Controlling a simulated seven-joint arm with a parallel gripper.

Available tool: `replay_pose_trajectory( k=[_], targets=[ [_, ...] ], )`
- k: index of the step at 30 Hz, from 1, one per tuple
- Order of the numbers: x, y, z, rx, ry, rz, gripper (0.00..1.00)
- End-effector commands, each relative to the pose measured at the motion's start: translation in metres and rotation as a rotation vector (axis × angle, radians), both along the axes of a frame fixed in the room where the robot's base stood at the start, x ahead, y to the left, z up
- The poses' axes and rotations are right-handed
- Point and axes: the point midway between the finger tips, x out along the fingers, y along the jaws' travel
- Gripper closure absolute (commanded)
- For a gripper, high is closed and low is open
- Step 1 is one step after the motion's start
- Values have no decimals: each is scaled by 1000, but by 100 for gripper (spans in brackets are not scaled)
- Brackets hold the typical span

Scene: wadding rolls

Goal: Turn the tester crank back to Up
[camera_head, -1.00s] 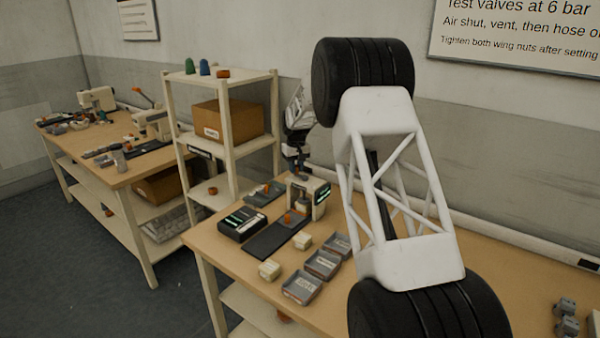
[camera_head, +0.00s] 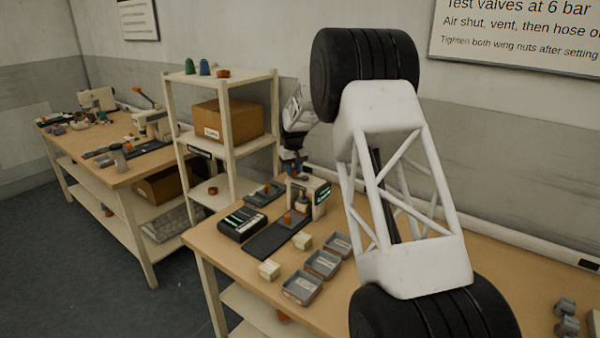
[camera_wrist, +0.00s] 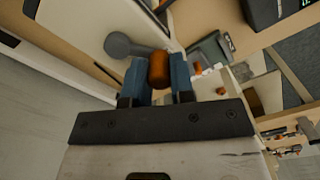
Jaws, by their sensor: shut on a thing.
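The tester (camera_head: 322,192) is a pale machine with a lit green display, standing at the back of the near bench. My gripper (camera_head: 291,163) is at its top, partly hidden behind my arm. In the wrist view, my gripper (camera_wrist: 159,78) has its two blue fingers closed on the orange crank knob (camera_wrist: 159,68). The grey crank arm (camera_wrist: 135,47) runs left from the knob to a round hub, over the tester's pale body. The crank is not clear in the head view, and I cannot read an Up mark.
Grey trays (camera_head: 302,287) and pale blocks (camera_head: 269,270) lie in front of the tester. A black box (camera_head: 242,224) sits to its left. A shelf rack (camera_head: 170,130) stands behind on the left. The bench to the right is mostly clear.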

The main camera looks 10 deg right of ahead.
Motion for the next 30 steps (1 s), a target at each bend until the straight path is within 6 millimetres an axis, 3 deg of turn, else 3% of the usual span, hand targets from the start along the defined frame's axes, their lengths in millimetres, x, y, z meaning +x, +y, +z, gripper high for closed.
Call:
replay_pose_trajectory(
  k=[18,30],
  targets=[
    [-26,-3,-2,0,2,1,90],
    [-28,-3,-2,0,3,1,90]
  ],
)
